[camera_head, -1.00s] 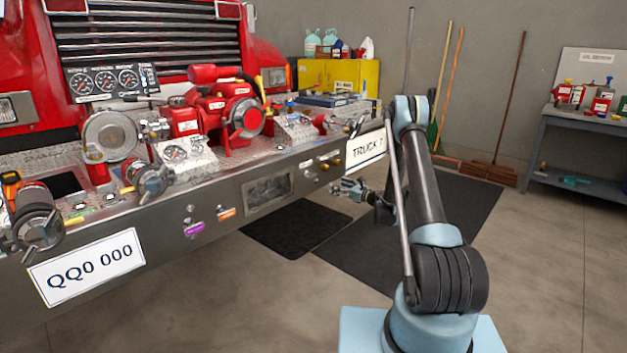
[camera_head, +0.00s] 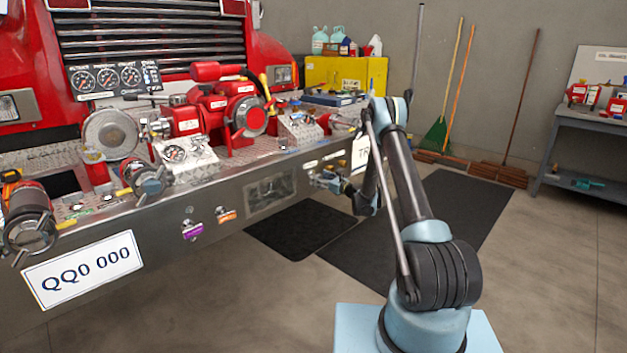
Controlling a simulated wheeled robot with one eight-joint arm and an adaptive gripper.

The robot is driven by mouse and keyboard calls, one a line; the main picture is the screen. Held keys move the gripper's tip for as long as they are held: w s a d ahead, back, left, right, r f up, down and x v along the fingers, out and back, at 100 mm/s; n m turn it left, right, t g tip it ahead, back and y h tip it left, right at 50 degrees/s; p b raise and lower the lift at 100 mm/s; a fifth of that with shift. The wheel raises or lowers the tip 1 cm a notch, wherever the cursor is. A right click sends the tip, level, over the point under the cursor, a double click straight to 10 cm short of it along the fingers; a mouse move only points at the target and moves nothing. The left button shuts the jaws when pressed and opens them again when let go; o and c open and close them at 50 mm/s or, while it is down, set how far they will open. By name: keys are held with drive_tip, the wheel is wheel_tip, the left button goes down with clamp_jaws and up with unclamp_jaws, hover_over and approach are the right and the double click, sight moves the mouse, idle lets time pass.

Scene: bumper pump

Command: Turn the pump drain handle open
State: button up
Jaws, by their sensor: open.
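The red pump (camera_head: 212,112) sits on the diamond-plate bumper deck of the red truck. On the bumper's front face hang a purple-tagged handle (camera_head: 192,230) and an orange-tagged handle (camera_head: 226,214). Their labels are too small to read, so I cannot tell which one is the pump drain handle. Small knobs sit near the right end of the face, partly hidden by my gripper. My gripper (camera_head: 326,180) is open, close in front of that right end, well right of the two tagged handles. I cannot tell whether it touches anything.
The bumper (camera_head: 165,222) runs across the left, with a plate (camera_head: 84,269) reading QQ0 000. Black mats (camera_head: 300,229) lie on the floor below. A yellow cabinet (camera_head: 322,73), brooms and a grey workbench (camera_head: 585,125) stand behind. Floor in front of the bumper is clear.

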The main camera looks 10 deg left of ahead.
drive_tip(key=shift+x, duration=1.15)
drive_tip(key=shift+a, duration=0.15)
drive_tip(key=c, duration=1.1)
drive_tip(key=shift+o, duration=0.2)
drive_tip(key=shift+s+n, duration=0.1)
drive_tip(key=shift+n, duration=2.3)
